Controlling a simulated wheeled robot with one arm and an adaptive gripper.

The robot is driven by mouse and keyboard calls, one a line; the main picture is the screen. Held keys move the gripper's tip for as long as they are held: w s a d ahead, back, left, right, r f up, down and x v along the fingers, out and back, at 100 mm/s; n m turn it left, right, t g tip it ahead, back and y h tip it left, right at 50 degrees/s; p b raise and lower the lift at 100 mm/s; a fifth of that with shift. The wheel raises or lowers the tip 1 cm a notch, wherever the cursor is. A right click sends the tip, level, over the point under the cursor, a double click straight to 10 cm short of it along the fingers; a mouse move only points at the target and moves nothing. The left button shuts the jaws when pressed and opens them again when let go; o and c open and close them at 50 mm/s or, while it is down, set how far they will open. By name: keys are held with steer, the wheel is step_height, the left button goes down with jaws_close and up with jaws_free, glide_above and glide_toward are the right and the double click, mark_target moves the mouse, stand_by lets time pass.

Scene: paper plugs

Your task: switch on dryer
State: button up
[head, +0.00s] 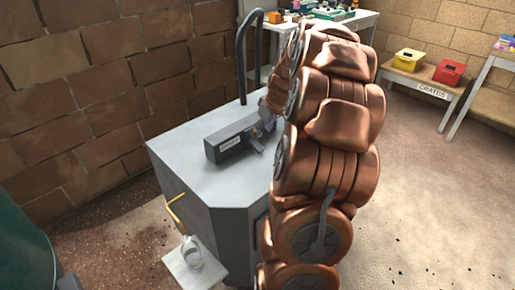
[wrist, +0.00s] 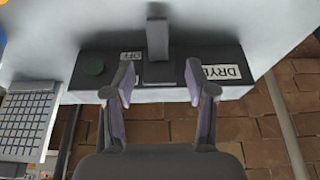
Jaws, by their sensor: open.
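The dryer's dark control box (head: 228,151) sits on top of a grey cabinet (head: 190,165) in the head view. A grey lever (wrist: 158,40) stands up from the middle of the box. My gripper (wrist: 159,82) is open and empty, its fingertips on either side of the lever's base in the picture. I cannot tell whether they touch it. In the head view my gripper (head: 262,128) is at the box's right end, partly hidden by my arm.
A dark curved handle (head: 243,50) rises behind the box. A small shelf with a glass (head: 192,250) juts from the cabinet's front left. A yellow crate (head: 409,60) and a red crate (head: 449,72) stand on a bench at the right. A brick wall is behind.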

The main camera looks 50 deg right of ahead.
mark_target(257, 143)
steer(key=shift+d+x, duration=0.2)
steer(key=shift+x, duration=3.7)
jaws_close()
